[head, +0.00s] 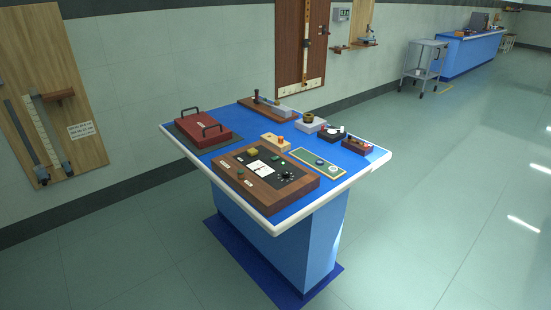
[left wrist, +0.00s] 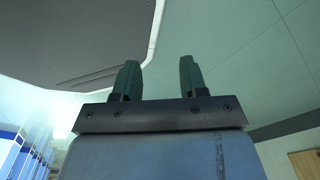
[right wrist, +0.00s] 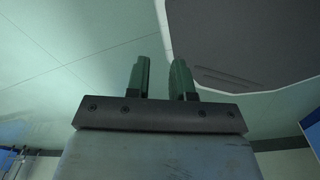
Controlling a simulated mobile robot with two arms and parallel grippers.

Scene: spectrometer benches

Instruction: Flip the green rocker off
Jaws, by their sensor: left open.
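A wooden-framed panel (head: 296,191) with a dark face lies near the front edge of the blue bench. A small green piece (head: 275,157), possibly the green rocker, sits on its upper part; its tilt is too small to tell. A white card, a dark round knob and a yellowish block share the panel. My left gripper (left wrist: 160,75) is open and empty in the left wrist view. My right gripper (right wrist: 160,66) has a narrower gap between its fingers and is empty in the right wrist view. Neither gripper shows in the head view, apart from the bench.
The blue bench (head: 280,215) has a pale rim. A grey cart (head: 424,62) stands far back.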

